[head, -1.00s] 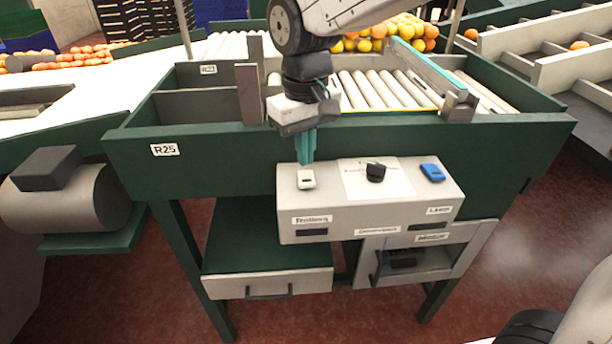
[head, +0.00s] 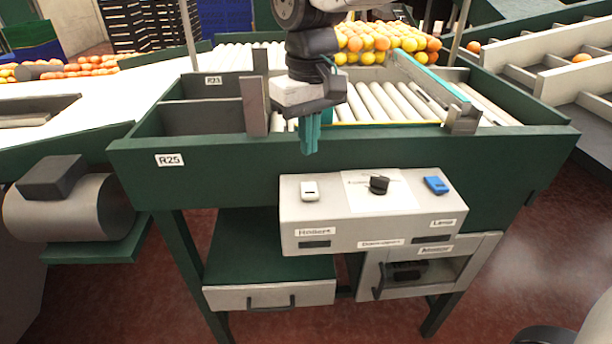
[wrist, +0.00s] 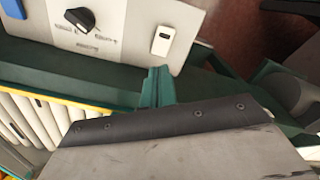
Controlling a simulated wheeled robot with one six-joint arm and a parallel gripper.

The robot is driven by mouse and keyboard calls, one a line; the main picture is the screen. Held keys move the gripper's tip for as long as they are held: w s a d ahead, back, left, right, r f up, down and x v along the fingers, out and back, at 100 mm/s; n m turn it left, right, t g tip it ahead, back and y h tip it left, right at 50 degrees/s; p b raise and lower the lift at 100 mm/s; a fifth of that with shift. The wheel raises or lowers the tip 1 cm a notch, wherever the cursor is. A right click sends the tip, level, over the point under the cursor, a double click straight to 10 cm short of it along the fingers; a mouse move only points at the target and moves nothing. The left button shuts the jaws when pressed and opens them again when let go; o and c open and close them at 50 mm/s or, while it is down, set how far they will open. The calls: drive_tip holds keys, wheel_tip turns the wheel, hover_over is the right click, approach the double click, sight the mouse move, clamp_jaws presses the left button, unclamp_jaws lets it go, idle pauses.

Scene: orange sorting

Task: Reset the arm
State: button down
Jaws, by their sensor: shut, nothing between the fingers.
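My gripper (head: 310,148) has teal fingers that are shut and empty. It hangs in front of the green front board of the sorting station, above the grey control box (head: 372,232). In the wrist view the fingers (wrist: 157,72) are together, apart from the box. The box carries a white switch (head: 309,190), a black knob (head: 379,185) and a blue switch (head: 437,185).
The green station frame (head: 220,158) stands around the rollers (head: 385,102). Oranges and yellow fruit (head: 375,42) are heaped behind. Below are a closed drawer (head: 270,296) and a grey cabinet (head: 425,268) with a dark handle. Air in front of the station is clear.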

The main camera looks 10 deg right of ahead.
drive_tip(key=shift+s+d+f+g, duration=0.3)
drive_tip(key=shift+s+d+f, duration=0.5)
drive_tip(key=shift+s, duration=0.25)
drive_tip(key=s+d+f+m+t, duration=0.1)
drive_tip(key=s+d+m, duration=0.4)
drive_tip(key=s+d, duration=1.2)
drive_tip(key=shift+s+d+f+m+t, duration=0.25)
drive_tip(key=shift+d+t, duration=0.25)
drive_tip(key=shift+d, duration=0.65)
